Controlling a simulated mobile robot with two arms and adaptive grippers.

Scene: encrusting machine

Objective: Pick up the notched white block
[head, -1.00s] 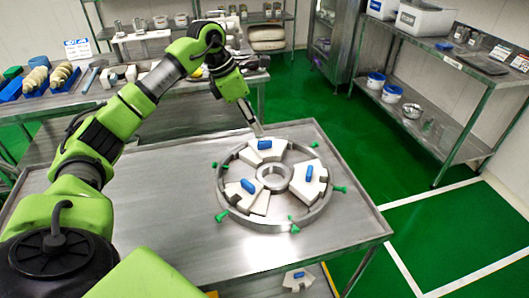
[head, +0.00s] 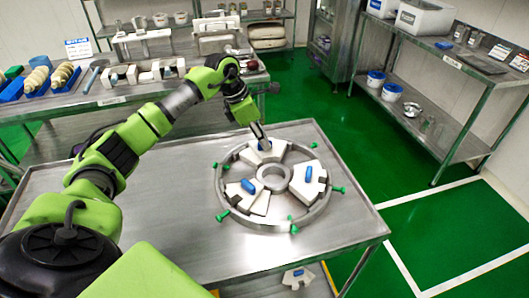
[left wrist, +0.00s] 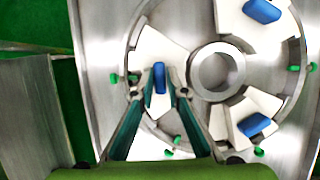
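White blocks with blue grips lie inside a round metal ring (head: 225,205) on the steel table. The back-left white block (head: 277,151) is under my left gripper (head: 264,145). In the left wrist view, this block (left wrist: 146,50) has its blue grip (left wrist: 159,78) between my two fingertips (left wrist: 160,76). The fingers look open around the grip; contact is not clear. Two other white blocks sit at the right (head: 312,187) and front left (head: 237,194) of the ring. Another white block with a notch (head: 297,279) lies on the lower level. My right gripper is not in view.
A metal hub (head: 274,176) stands in the ring's middle. Green knobs (head: 293,227) stick out around the ring. The table's left part (head: 160,215) is bare. A shelf rack (head: 455,75) stands at the right and a bench with tools (head: 100,95) behind.

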